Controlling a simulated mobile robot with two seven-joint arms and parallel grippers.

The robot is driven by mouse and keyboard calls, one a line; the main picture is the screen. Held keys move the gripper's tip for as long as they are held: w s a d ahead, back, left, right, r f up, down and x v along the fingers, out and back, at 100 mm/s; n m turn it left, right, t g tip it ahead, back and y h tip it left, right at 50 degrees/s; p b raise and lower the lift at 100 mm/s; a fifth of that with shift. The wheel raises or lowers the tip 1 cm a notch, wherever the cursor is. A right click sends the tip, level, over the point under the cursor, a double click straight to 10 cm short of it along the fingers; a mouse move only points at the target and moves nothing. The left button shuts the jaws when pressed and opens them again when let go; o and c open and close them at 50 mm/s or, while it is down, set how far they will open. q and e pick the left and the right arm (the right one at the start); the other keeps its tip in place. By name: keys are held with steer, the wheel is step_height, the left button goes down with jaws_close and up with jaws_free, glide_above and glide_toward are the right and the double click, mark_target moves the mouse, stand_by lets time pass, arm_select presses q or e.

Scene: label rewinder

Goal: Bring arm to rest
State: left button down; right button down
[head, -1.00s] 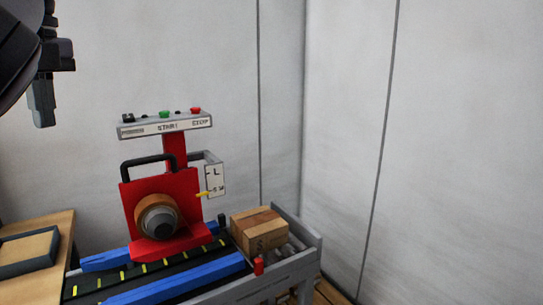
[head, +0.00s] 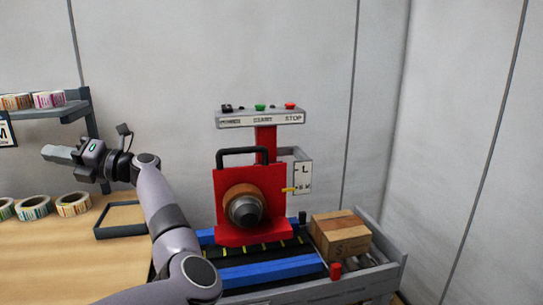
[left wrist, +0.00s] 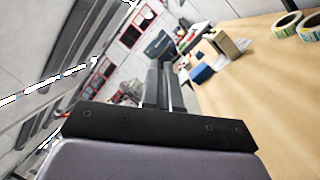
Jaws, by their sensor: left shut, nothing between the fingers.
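My left gripper (head: 62,153) is in the head view at the left, pointing left above the wooden table. It is shut and empty. In the left wrist view its closed fingers (left wrist: 158,85) stand side by side with nothing between them. My left arm comes up from the bottom of the head view and bends at the wrist. The red label rewinder (head: 252,200), with its roll hub (head: 245,208) and button panel (head: 262,118), stands to the right of the gripper, well apart from it. My right gripper is not in view.
A cardboard box (head: 340,234) sits on the conveyor (head: 365,285) right of the rewinder. A dark-rimmed tray (head: 120,234) and label rolls (head: 73,204) are on the wooden table (head: 60,260). A shelf (head: 60,110) with rolls is behind. The air around the gripper looks clear.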

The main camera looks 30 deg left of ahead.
arm_select(q)
steer(key=w+d+f+m+t+y, duration=0.25)
steer(key=w+d+m+t, duration=0.25)
steer(key=m+t, duration=0.7)
steer(key=w+d+f+m+t+y, duration=0.1)
steer(key=w+d+m+t+y, duration=0.4)
steer(key=m+t, duration=0.7)
steer(key=w+d+f+m+t+h, duration=0.2)
steer(key=d+f+m+t+h, duration=0.2)
steer(key=d+f+m+h, duration=0.3)
steer(key=w+d+f+m+t+h, duration=0.3)
steer(key=d+f+m+t+h, duration=0.15)
steer(key=f+m+h, duration=0.35)
steer(key=s+d+f+m+g+h, duration=0.2)
steer(key=s+d+f+m+h, duration=0.1)
steer(key=d+f+m+h, duration=0.5)
steer(key=s+d+f+m+g+h, duration=0.3)
steer(key=s+d+f+g, duration=0.6)
steer(key=s+d+f, duration=0.7)
steer(key=s+f+h, duration=0.1)
steer(key=s+f, duration=0.2)
steer(key=shift+s+f+m, duration=0.3)
steer(key=shift+f+m, duration=0.1)
